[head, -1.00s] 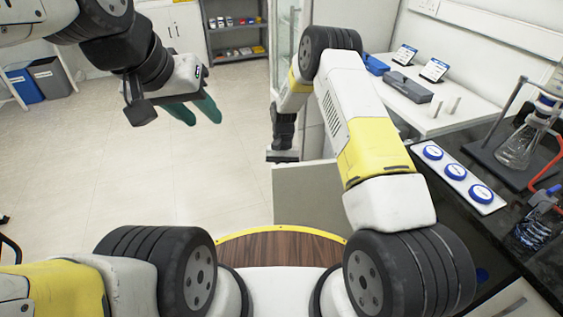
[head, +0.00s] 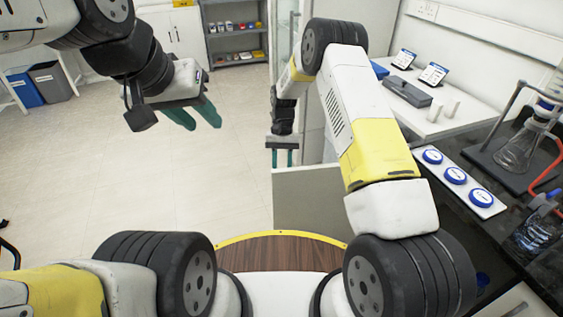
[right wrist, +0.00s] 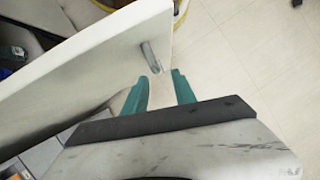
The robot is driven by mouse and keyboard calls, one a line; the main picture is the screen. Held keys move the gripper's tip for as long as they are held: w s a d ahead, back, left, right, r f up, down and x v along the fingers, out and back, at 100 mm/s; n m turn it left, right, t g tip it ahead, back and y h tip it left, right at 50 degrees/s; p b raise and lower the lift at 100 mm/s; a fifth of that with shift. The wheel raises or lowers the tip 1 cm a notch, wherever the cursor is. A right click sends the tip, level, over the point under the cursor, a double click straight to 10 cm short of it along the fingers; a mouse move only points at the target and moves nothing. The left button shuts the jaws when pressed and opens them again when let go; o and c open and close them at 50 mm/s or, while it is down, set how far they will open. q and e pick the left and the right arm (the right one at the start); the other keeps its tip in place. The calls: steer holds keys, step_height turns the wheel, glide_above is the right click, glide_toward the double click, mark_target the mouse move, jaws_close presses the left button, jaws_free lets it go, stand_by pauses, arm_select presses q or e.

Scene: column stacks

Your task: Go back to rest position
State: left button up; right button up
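My left gripper (head: 195,117) hangs at the upper left of the head view, above the open floor. Its two teal fingers are apart with nothing between them. My right gripper (head: 281,160) is near the middle of the head view, just beyond the top edge of a pale panel. In the right wrist view the right gripper's teal fingers (right wrist: 162,82) are apart and empty. A metal handle (right wrist: 152,57) on the pale panel (right wrist: 80,75) lies just ahead of the fingertips, close to them; I cannot tell whether they touch.
The pale panel (head: 305,212) stands close in front of my base. At right is a black counter with blue-lidded dishes (head: 455,174) and a flask (head: 515,150). A white table (head: 440,115) is behind. Bins (head: 50,82) and shelves (head: 237,45) are far back.

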steer(key=shift+v, duration=0.8)
steer(key=s+d+r+t, duration=0.2)
steer(key=d+r, duration=0.1)
steer(key=r, duration=0.6)
steer(key=s+d+r+t+y, duration=0.1)
steer(key=s+d+r, duration=0.15)
steer(key=r, duration=0.65)
steer(key=s+d+r+t, duration=0.2)
steer(key=r, duration=0.7)
steer(key=s+d+r+t, duration=0.2)
steer(key=s+d+r, duration=0.1)
steer(key=s, duration=0.7)
steer(key=s+d+r+n+t, duration=0.1)
steer(key=s+d+r+t, duration=0.2)
steer(key=s, duration=0.7)
step_height(320, 180, up, 2)
steer(key=shift+s+r+t+y, duration=0.1)
steer(key=shift+s+t+y, duration=0.2)
steer(key=shift+y, duration=0.1)
